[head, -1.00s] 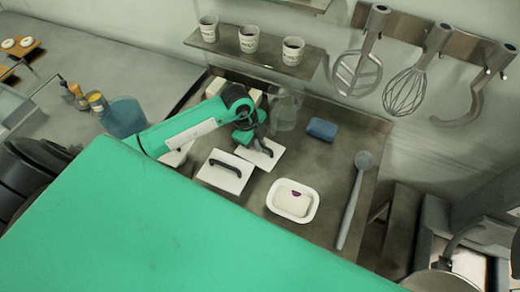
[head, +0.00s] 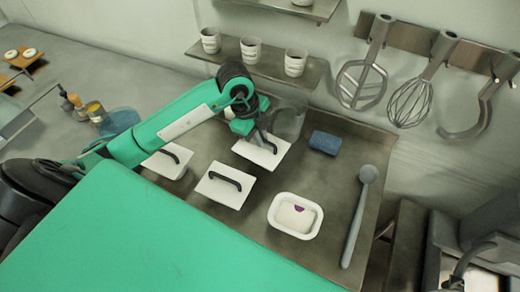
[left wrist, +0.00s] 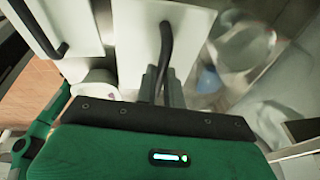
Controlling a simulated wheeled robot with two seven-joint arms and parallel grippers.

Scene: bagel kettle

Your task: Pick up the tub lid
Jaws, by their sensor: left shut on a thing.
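A white square lid (head: 272,153) with a dark handle hangs at my left gripper (head: 262,140) in the head view. My left gripper is shut on that handle, and the lid appears raised off the counter. In the left wrist view the gripper (left wrist: 160,82) meets the dark handle on the white lid (left wrist: 135,45). A second white lid (head: 222,193) with a dark handle sits just in front in the head view. A third (head: 163,166) is at the left, partly behind my arm. An open white tub (head: 294,216) with pale contents and a purple patch stands to the right.
A blue sponge (head: 325,142) and a grey long-handled spoon (head: 358,215) lie to the right. A clear container (head: 289,122) stands behind the held lid. Cups (head: 251,50) stand on a shelf (head: 275,72) above. Utensils hang on the wall. Bare counter lies around the sponge.

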